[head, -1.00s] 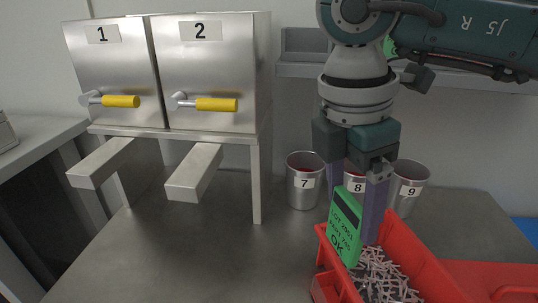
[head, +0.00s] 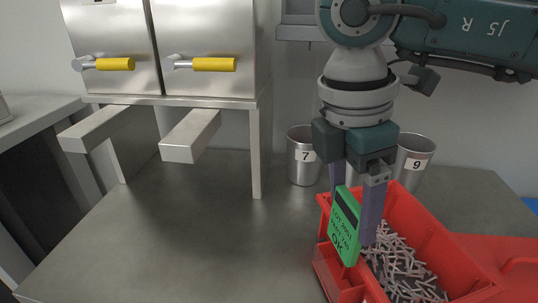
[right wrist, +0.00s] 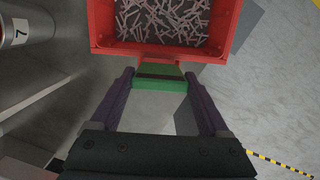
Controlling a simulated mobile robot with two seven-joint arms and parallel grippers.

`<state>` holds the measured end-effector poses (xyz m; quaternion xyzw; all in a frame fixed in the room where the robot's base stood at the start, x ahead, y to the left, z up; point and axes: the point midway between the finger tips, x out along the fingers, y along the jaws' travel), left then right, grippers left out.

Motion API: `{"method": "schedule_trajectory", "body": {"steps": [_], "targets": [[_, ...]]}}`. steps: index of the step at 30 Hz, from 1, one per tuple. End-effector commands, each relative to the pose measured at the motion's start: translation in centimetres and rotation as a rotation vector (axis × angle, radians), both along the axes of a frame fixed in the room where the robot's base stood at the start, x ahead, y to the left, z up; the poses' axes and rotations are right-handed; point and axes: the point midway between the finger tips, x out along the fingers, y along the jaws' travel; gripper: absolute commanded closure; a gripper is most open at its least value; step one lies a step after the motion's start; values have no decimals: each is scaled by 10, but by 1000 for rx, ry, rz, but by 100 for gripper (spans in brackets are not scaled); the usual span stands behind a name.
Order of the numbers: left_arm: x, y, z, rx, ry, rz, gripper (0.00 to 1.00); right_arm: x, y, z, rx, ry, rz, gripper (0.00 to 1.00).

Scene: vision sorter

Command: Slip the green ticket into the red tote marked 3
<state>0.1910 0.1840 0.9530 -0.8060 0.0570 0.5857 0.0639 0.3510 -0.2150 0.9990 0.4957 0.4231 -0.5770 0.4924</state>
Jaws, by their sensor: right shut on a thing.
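The green ticket (head: 343,228) is a flat card with dark printed text, including "OK". My right gripper (head: 356,212) is shut on it and holds it tilted, overlapping the near left end of the red tote (head: 440,235) in the head view. The tote holds many small pale pieces. No number 3 shows on it. In the right wrist view the ticket (right wrist: 160,84) lies edge-on between the fingers, just outside the near rim of the tote (right wrist: 150,50). I cannot tell whether they touch. My left gripper is not in view.
Metal cups, one marked 7 (head: 303,155) and one marked 9 (head: 413,160), stand behind the tote. A steel cabinet with yellow handles (head: 214,65) stands at the left, on legs. The grey table (head: 190,235) is clear in front of it.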

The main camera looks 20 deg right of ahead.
Motion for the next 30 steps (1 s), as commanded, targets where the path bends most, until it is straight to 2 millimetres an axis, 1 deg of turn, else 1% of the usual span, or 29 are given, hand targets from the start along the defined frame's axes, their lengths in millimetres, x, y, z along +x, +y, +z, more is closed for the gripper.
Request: {"method": "schedule_trajectory", "body": {"steps": [1, 15, 21, 30], "targets": [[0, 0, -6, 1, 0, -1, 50, 0, 0, -7, 0, 0, 0, 61], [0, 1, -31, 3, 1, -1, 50, 0, 0, -36, 0, 0, 0, 61], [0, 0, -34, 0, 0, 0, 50, 0, 0, -42, 0, 0, 0, 61], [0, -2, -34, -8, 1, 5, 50, 0, 0, -41, 0, 0, 0, 61]]}}
